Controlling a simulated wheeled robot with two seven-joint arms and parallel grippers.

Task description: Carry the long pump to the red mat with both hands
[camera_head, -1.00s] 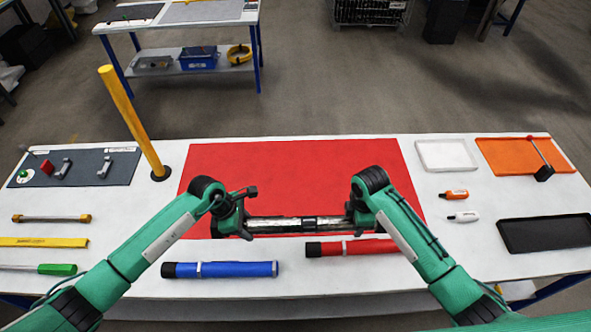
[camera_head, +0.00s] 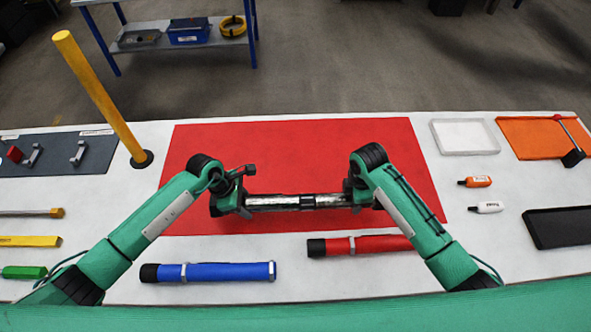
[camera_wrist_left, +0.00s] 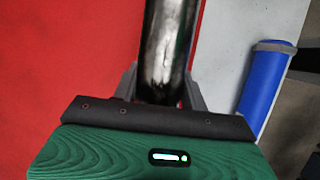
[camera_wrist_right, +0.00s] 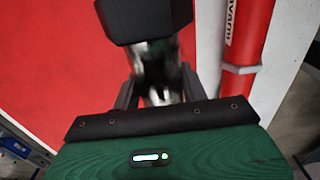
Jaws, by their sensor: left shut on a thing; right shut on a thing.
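The long pump is a shiny metal tube (camera_head: 280,202) with a dark band and dark ends. It lies level, left to right, over the front part of the red mat (camera_head: 300,145). My left gripper (camera_head: 240,204) is shut on its left part. My right gripper (camera_head: 354,198) is shut on its right part, and my arm partly hides that end. The tube also runs between the fingers in the left wrist view (camera_wrist_left: 167,45) and in the right wrist view (camera_wrist_right: 158,70). I cannot tell whether it touches the mat.
A blue tube (camera_head: 222,272) and a red tube (camera_head: 362,245) lie in front of the mat. A yellow post (camera_head: 100,95) stands at its left. White (camera_head: 465,137), orange (camera_head: 535,140) and black (camera_head: 562,228) trays and two small bottles lie to the right.

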